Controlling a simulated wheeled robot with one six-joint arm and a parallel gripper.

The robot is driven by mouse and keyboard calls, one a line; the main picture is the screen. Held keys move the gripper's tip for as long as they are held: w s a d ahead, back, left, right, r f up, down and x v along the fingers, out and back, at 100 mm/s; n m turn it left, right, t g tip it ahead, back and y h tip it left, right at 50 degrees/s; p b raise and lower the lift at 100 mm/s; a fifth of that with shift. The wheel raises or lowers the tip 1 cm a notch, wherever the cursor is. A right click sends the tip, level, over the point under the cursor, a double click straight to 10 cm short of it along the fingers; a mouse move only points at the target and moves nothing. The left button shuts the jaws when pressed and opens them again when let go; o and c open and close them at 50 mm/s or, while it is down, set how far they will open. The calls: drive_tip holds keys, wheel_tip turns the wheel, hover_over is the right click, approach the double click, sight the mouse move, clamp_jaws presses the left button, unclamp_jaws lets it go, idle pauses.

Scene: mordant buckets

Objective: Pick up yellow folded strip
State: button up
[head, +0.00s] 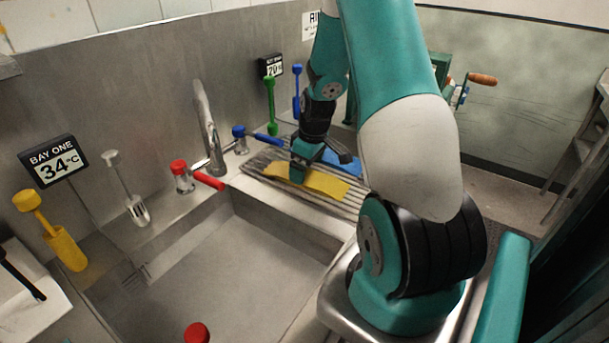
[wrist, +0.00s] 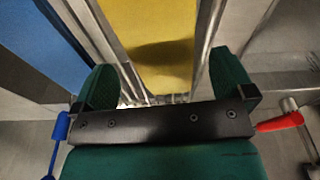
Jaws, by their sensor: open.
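The yellow folded strip (head: 325,183) lies on the ribbed drainboard beside the sink in the head view. In the wrist view the yellow strip (wrist: 160,35) runs away from me between the two finger tips, with a dark shadow across it. My gripper (head: 308,168) is over the strip in the head view and hides part of it. In the wrist view my gripper (wrist: 165,80) is open, with one green finger on each side of the strip's near part. Nothing is held. I cannot tell the exact height of the fingertips above the strip.
A blue strip (head: 342,161) lies behind the yellow one on the drainboard (head: 345,205); it also shows at left in the wrist view (wrist: 35,45). Red (head: 182,176) and blue (head: 240,138) tap handles flank the faucet (head: 208,125). The sink basin (head: 225,270) is open.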

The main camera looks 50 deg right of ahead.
drive_tip(key=shift+w+a+f, duration=0.1)
drive_tip(key=shift+w+f, duration=0.1)
drive_tip(key=shift+f, duration=1)
drive_tip(key=c, duration=1)
drive_tip(key=shift+r, duration=0.1)
